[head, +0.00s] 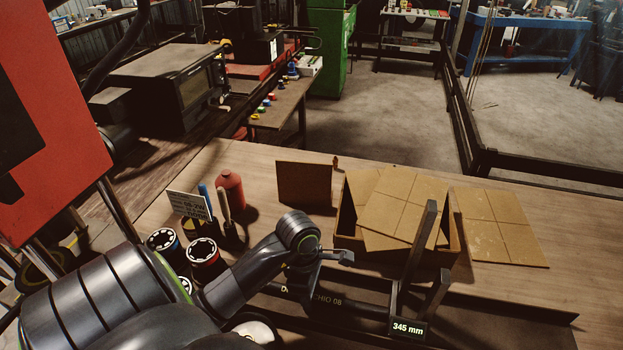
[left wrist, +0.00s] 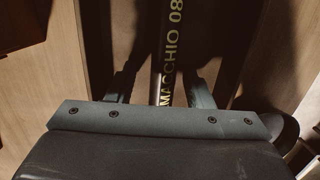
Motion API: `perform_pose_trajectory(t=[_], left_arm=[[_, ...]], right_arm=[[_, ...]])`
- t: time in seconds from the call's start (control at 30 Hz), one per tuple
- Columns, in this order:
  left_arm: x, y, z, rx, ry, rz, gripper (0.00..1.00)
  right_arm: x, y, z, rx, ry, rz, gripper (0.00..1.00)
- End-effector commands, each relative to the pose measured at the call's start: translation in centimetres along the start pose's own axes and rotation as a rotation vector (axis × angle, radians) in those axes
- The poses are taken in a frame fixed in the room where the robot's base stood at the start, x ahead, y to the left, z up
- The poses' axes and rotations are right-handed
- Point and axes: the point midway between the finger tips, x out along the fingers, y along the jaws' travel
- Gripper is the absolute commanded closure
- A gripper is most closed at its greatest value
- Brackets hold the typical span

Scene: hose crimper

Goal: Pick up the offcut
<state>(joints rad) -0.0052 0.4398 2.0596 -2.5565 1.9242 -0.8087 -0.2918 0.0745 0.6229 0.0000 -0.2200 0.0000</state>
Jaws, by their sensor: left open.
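A black hose piece (head: 328,300) with yellow lettering lies low on the front part of the bench. I cannot tell whether it is the offcut; no other loose piece of hose shows clearly. In the left wrist view the hose (left wrist: 168,50) runs between the fingers of my left gripper (left wrist: 161,84), which is open. In the head view my left gripper (head: 338,257) is above the hose, and its wrist hides part of it. I cannot tell whether the fingers touch the hose. My right gripper is not in view.
A dark stand with two uprights (head: 414,245) and a "345 mm" display (head: 408,328) stands at the hose's right.

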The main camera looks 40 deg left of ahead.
Motion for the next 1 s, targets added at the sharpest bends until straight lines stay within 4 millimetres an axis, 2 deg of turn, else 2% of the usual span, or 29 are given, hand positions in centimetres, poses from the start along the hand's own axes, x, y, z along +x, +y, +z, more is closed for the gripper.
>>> perform_pose_trajectory(t=[0.13,0.3,0.47,0.77,0.87,1.0], left_arm=[[-0.1,0.0,0.0,0.000,0.000,0.000,0.55],[-0.1,0.1,0.0,0.000,0.000,0.000,0.78],[-0.1,0.1,0.0,0.000,0.000,0.001,0.99],[-0.2,0.1,0.0,0.000,0.001,0.001,1.00],[-1.0,0.1,0.1,0.001,0.001,0.002,1.00],[-3.3,0.1,0.4,0.002,0.000,0.005,1.00]], right_arm=[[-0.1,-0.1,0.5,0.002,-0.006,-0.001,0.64],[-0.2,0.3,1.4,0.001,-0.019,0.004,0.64],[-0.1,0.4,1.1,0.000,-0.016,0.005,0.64],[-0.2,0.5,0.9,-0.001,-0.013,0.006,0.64],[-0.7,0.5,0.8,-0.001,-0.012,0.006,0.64],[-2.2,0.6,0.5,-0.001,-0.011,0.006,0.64]])
